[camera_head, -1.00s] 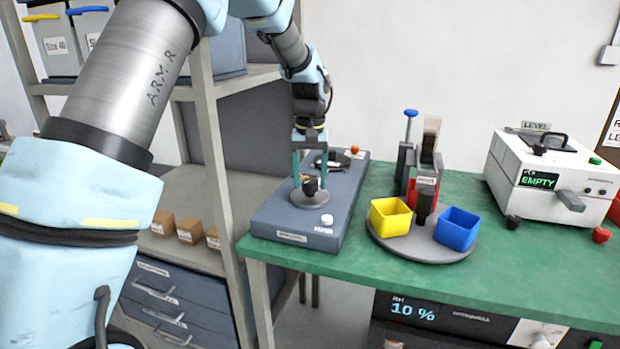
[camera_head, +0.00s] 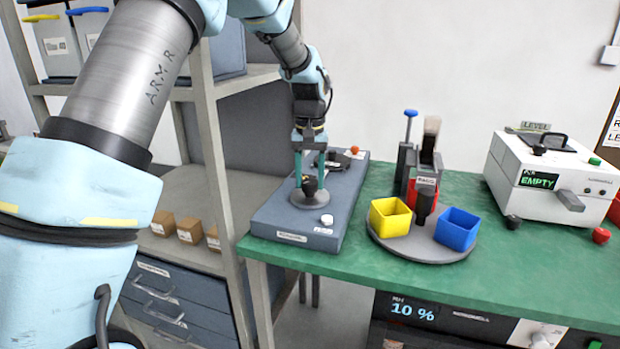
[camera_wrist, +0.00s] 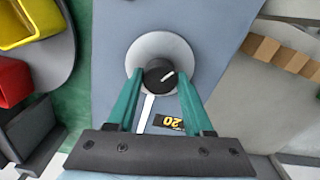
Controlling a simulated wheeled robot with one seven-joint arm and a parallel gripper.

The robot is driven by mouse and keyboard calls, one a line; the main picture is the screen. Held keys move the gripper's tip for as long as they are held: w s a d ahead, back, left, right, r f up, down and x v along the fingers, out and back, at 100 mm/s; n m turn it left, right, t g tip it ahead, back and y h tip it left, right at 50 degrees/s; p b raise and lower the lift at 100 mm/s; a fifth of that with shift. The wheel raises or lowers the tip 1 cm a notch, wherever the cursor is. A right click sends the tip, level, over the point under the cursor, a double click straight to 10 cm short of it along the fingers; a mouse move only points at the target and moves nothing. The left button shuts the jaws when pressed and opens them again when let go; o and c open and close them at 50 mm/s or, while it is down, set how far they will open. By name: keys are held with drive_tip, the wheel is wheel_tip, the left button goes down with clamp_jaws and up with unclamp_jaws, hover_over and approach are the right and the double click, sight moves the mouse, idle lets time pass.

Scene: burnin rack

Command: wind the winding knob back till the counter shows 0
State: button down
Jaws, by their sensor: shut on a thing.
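The winding knob (camera_wrist: 158,77) is a black round knob with a white pointer line, on a pale grey disc (camera_wrist: 147,52). It also shows in the head view (camera_head: 309,188), on the blue-grey box (camera_head: 270,221) at the bench's left end. My gripper (camera_wrist: 160,76) points down with its two green fingers shut on the knob, one on each side; it shows in the head view (camera_head: 310,177) too. The counter (camera_wrist: 168,123) is a small black window with yellow digits, upside down in the wrist view; they look like 20. In the head view the fingers largely hide the counter.
A round grey turntable (camera_head: 423,252) with yellow (camera_head: 391,217), blue (camera_head: 456,229) and red bins stands to the right. A white machine (camera_head: 545,180) reading EMPTY is farther right. A shelf rack (camera_head: 213,150) stands close on the left. Green bench is clear in front.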

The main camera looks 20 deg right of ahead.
sight(310, 181)
drive_tip(key=m+p, duration=0.1)
drive_tip(key=m, duration=0.4)
drive_tip(key=shift+r+m, duration=0.1)
drive_tip(key=shift+m, duration=0.3)
drive_tip(key=m+p, duration=0.2)
drive_tip(key=m, duration=0.4)
drive_tip(key=m+p, duration=0.2)
drive_tip(key=m, duration=0.3)
drive_tip(key=shift+m+p, duration=0.3)
drive_tip(key=shift+m, duration=0.1)
drive_tip(key=m+p, duration=0.2)
drive_tip(key=m, duration=0.3)
drive_tip(key=shift+m, duration=0.3)
drive_tip(key=shift+c, duration=1.4)
unclamp_jaws()
wheel_tip(310, 181, up, 11)
drive_tip(key=b, duration=0.2)
drive_tip(key=shift+f+b, duration=0.2)
drive_tip(key=shift+b, duration=0.1)
